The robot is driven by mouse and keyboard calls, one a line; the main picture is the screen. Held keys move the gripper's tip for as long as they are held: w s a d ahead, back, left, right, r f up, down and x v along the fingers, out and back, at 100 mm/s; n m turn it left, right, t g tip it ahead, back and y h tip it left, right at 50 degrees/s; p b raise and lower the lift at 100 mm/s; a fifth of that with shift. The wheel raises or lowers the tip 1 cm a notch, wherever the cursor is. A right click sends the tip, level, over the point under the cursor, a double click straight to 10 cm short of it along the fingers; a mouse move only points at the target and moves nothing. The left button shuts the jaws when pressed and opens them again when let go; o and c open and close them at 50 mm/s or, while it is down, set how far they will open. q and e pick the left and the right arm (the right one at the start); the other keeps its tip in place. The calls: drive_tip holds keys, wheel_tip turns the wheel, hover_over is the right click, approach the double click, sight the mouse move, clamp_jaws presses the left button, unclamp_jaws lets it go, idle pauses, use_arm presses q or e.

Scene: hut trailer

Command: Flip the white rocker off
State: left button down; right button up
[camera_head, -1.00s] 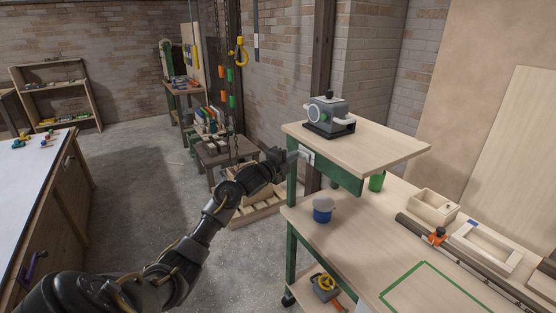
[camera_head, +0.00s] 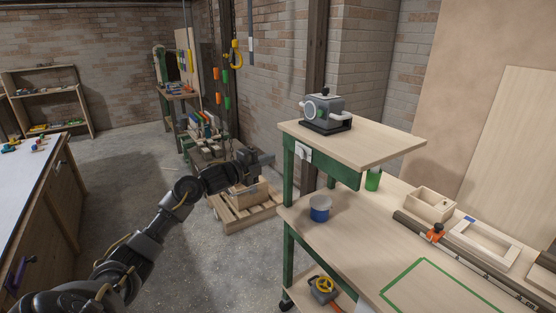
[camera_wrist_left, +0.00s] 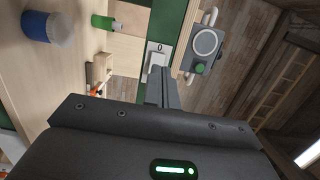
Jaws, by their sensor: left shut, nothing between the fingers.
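The white rocker (camera_head: 303,150) sits on a light plate on the green apron under the raised shelf's left edge. In the left wrist view the rocker (camera_wrist_left: 155,63) shows just beyond the fingertips, with a "0" mark on its plate. Which way it is tipped is too small to tell surely. My left gripper (camera_head: 268,157) is to the left of the rocker in the head view, apart from it, pointing toward it. Its fingers (camera_wrist_left: 161,88) are closed together with nothing between them, and hide a bit of the apron. My right gripper is not in view.
A grey device (camera_head: 326,110) with a handle stands on the raised shelf (camera_head: 385,146). A wooden pallet (camera_head: 245,212) lies on the floor beyond my arm. Open air separates gripper and bench.

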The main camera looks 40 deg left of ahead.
use_arm(q)
drive_tip(key=v, duration=0.2)
drive_tip(key=a+b+v, duration=0.1)
drive_tip(key=v, duration=0.2)
drive_tip(key=shift+s+a, duration=0.1)
drive_tip(key=shift+a, duration=0.05)
idle(0.4)
